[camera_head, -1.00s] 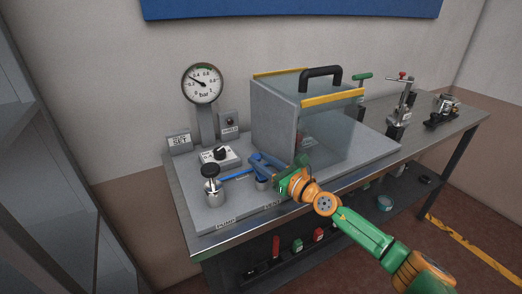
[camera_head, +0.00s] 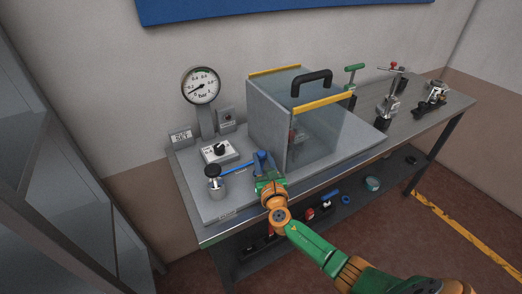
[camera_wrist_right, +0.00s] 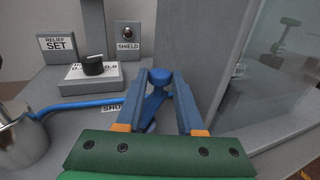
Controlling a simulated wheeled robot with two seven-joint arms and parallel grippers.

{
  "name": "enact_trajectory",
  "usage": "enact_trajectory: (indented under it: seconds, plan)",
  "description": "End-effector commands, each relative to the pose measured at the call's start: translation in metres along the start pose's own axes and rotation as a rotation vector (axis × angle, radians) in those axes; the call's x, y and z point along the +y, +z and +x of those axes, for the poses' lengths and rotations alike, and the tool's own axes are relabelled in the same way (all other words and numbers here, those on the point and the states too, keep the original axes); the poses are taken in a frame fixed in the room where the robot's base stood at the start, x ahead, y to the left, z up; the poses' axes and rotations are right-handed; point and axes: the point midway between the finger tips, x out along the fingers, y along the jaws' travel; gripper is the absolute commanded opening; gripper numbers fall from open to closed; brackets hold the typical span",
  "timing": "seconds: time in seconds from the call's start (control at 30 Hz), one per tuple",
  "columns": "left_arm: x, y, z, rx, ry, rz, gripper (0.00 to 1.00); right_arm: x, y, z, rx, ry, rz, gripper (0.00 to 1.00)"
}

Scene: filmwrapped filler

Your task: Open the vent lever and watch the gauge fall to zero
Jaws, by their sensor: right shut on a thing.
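The vent lever (camera_wrist_right: 160,78) is blue with a rounded knob, low in front of the clear-walled box. In the right wrist view its knob sits between the two blue-grey fingers of my right gripper (camera_wrist_right: 160,92), which is shut on it. In the head view the right gripper (camera_head: 263,163) reaches in over the bench's front edge and largely hides the lever. A label partly reading "SHU" lies beside the lever. The round white gauge (camera_head: 201,86) stands at the back left, its needle pointing left and down, near the low end. My left gripper is not in view.
Behind are a black dial (camera_wrist_right: 93,65) and a shield box (camera_wrist_right: 128,38). The handled box (camera_head: 315,125) stands close right. Clamps (camera_head: 390,105) stand farther right.

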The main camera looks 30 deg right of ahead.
Motion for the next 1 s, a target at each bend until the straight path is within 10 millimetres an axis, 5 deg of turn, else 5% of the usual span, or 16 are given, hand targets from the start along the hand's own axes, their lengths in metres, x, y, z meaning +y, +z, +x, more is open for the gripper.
enact_trajectory:
  seconds: [0.37, 1.0]
  plan:
    - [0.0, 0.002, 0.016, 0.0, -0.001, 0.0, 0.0, -0.004, -0.004, -0.007, -0.003, -0.353, 0.006, 0.0]
    - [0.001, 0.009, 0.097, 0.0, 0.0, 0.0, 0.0, -0.009, -0.005, -0.018, -0.004, -0.806, 0.003, 0.0]
